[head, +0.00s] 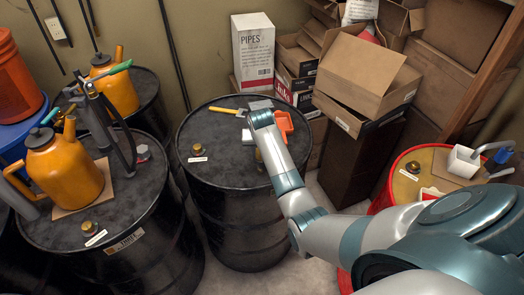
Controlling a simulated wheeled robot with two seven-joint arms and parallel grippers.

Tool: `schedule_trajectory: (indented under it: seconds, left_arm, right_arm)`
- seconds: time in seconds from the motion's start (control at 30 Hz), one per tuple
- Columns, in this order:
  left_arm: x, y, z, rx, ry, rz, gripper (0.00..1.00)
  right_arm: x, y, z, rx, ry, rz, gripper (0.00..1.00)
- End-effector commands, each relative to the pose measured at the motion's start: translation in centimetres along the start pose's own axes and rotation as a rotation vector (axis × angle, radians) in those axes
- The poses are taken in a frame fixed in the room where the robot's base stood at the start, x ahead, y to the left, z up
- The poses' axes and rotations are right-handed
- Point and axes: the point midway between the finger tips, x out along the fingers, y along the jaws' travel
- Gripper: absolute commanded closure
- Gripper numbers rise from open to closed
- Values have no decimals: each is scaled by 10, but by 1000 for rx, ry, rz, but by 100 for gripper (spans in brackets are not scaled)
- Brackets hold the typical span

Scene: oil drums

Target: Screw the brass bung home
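The middle black drum (205,180) has a brass bung (198,149) at the left of its top, with a small white label below it. Another small brass piece (259,156) shows beside my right forearm, which partly covers it; I cannot tell whether it is seated. My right arm comes in from the lower right and reaches over this drum. My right gripper (261,104) is near the far part of the drum top; its fingers are too hidden to tell their state. My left gripper is not in view.
A yellow-handled tool (223,110), an orange scoop (285,124) and a white block (247,136) lie on the middle drum. The left drum (140,205) carries an orange can (66,172) and a pump. Boxes (362,75) stand behind. A red drum (398,188) is at right.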

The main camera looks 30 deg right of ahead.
Motion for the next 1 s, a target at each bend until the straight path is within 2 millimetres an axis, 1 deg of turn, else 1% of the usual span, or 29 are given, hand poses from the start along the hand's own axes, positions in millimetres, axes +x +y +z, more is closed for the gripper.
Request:
schedule_trajectory:
  seconds: [0.2,0.33,0.47,0.8,0.87,1.0]
  left_arm:
    - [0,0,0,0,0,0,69]
    - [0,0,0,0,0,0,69]
    - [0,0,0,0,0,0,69]
    - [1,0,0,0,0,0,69]
    - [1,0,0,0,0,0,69]
    - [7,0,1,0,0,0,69]
  right_arm:
    - [0,-2,-2,245,0,103,94]
    - [0,-2,-2,360,1,152,94]
    - [0,-1,-2,405,3,172,94]
    - [1,-1,-2,419,3,178,94]
    - [1,-1,-2,444,3,188,94]
    - [3,-3,-3,561,2,236,94]
